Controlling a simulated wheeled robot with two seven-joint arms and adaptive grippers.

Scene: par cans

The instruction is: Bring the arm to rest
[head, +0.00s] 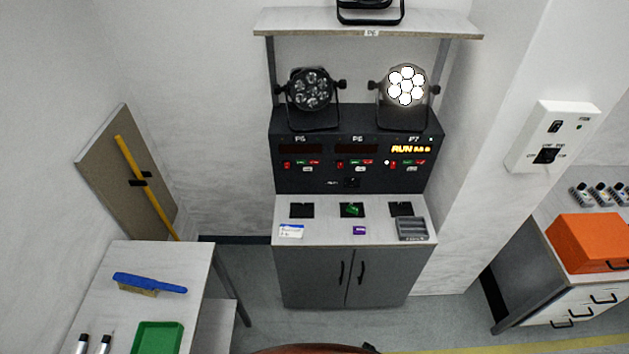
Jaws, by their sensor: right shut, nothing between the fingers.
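Only a small dark bit of my right gripper (370,348) shows at the bottom edge, right of the middle. It is shut, with nothing seen in it, and well in front of the grey cabinet (312,274). The rest of my right arm is out of the picture. My left gripper is not in view. On the black control unit (318,180) stand a dark par can (310,90) at left and a lit par can (406,86) at right. The P7 display (411,149) glows amber with RUN; the other two are dark.
At left a table (105,265) holds a blue brush (150,284) and a green tray (158,338). At right a bench carries an orange box (590,243). A wall switch box (551,137) is above. Floor (450,320) is clear before the cabinet. A reddish-brown curved edge (310,350) shows at the bottom.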

